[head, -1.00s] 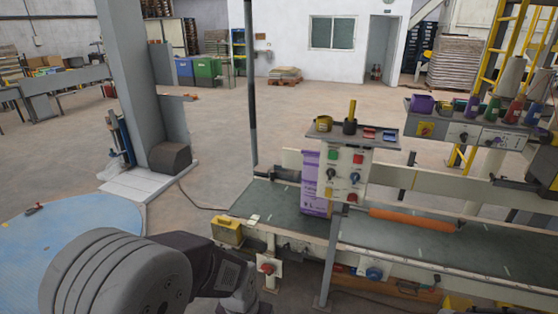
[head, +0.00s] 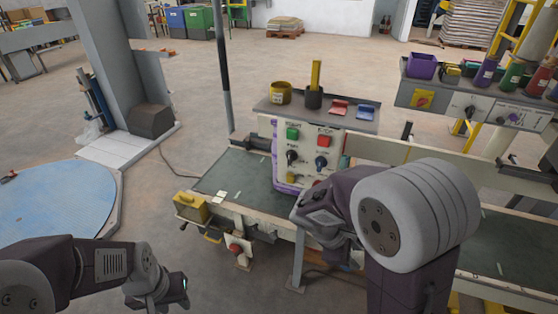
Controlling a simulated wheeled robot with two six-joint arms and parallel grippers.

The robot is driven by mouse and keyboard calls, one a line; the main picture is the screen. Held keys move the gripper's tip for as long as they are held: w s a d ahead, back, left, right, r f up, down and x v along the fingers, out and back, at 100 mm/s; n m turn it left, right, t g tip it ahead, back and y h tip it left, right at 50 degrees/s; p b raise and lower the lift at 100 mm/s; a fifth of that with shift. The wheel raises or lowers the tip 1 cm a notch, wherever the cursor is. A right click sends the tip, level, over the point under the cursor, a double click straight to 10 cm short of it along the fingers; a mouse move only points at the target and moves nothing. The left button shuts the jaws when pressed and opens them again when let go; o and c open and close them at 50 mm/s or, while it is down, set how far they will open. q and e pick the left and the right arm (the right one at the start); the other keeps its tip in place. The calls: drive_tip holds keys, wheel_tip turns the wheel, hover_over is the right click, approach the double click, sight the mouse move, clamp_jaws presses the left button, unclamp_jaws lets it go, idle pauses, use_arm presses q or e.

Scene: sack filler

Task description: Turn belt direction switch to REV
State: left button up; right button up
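The control panel (head: 306,150) stands above the belt on a post. It carries a green button (head: 293,134), a red button (head: 324,141), a black knob (head: 291,157) and a blue knob (head: 321,163). Its labels are too small to tell which knob sets belt direction. My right gripper (head: 308,212) is just below the panel's lower right part, with no clear contact visible; my wrist hides part of the belt. My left gripper (head: 165,296) is low at the left, away from the panel. The fingers of both are too unclear to judge.
A shelf (head: 345,113) over the panel holds a yellow cup (head: 280,93), a dark cup and small red and blue items. The green belt (head: 237,174) runs below. A yellow box (head: 190,207) sits at its left end. A second panel (head: 470,106) stands right.

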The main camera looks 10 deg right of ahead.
drive_tip(key=w+d+r+n+t+h+b, duration=0.1)
drive_tip(key=w+d+n+t+h+b, duration=0.15)
drive_tip(key=w+n, duration=0.35)
drive_tip(key=n+t+b, duration=0.4)
drive_tip(key=n+t, duration=0.8)
drive_tip(key=t, duration=0.1)
approach(289, 159)
drive_tip(key=shift+h, duration=0.35)
drive_tip(key=x, duration=0.8)
drive_tip(key=shift+w+f, duration=0.1)
drive_tip(key=shift+w, duration=0.3)
clamp_jaws()
